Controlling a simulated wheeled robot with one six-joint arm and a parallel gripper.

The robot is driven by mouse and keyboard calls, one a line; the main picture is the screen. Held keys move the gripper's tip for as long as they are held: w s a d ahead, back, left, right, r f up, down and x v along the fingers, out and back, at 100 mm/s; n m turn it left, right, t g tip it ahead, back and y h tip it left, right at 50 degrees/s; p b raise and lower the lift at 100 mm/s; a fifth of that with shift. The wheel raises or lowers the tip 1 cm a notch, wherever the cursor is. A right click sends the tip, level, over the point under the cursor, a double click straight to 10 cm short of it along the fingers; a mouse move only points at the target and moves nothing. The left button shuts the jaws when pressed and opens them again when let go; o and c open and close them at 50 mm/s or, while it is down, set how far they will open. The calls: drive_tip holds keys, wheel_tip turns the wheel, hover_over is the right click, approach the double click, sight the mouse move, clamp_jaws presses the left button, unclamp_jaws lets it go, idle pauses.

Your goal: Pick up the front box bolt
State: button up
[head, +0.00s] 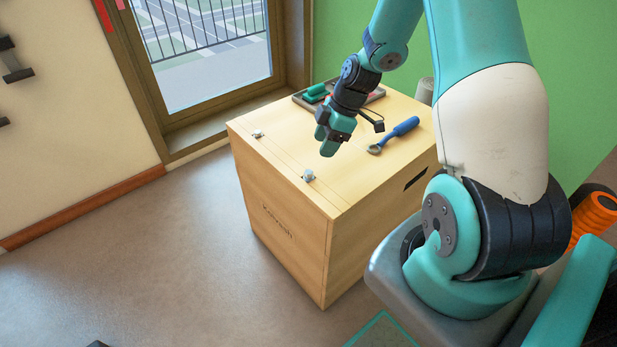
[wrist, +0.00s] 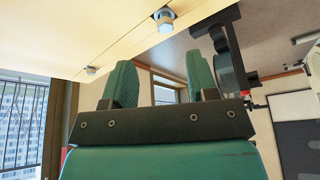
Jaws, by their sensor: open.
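The front box bolt (head: 308,175) is a small grey metal bolt standing on the near part of the wooden box top (head: 365,185). It also shows in the wrist view (wrist: 165,20) as a hex-headed bolt on a round base, at the top edge. A second, similar bolt (head: 258,133) stands farther back on the left edge; the wrist view shows it smaller (wrist: 91,71). My gripper (head: 328,148) hangs above the box top, up and right of the front bolt in the head view. Its teal fingers (wrist: 164,78) are apart with nothing between them.
A blue-handled tool (head: 401,129) lies on the box right of my gripper. A tray (head: 372,96) with a green item (head: 316,93) sits at the back of the top. A glass door (head: 208,50) stands behind. Floor (head: 165,240) left of the box is clear.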

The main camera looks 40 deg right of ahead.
sight(309, 171)
drive_tip(key=x, duration=0.3)
drive_tip(key=shift+a+f, duration=0.15)
drive_tip(key=shift+f, duration=0.05)
drive_tip(key=shift+a+b+x, duration=0.15)
drive_tip(key=shift+b+x, duration=0.15)
drive_tip(key=shift+x, duration=1.05)
drive_tip(key=shift+a+b+x, duration=0.1)
drive_tip(key=shift+b+x, duration=0.15)
drive_tip(key=shift+x, duration=1.1)
drive_tip(key=shift+s, duration=0.25)
clamp_jaws()
drive_tip(key=shift+r, duration=0.15)
wheel_tip(309, 171, up, 20)
drive_tip(key=m+t+h+p, duration=0.2)
drive_tip(key=m+p, duration=0.1)
drive_tip(key=m, duration=0.4)
drive_tip(key=shift+s+a, duration=0.1)
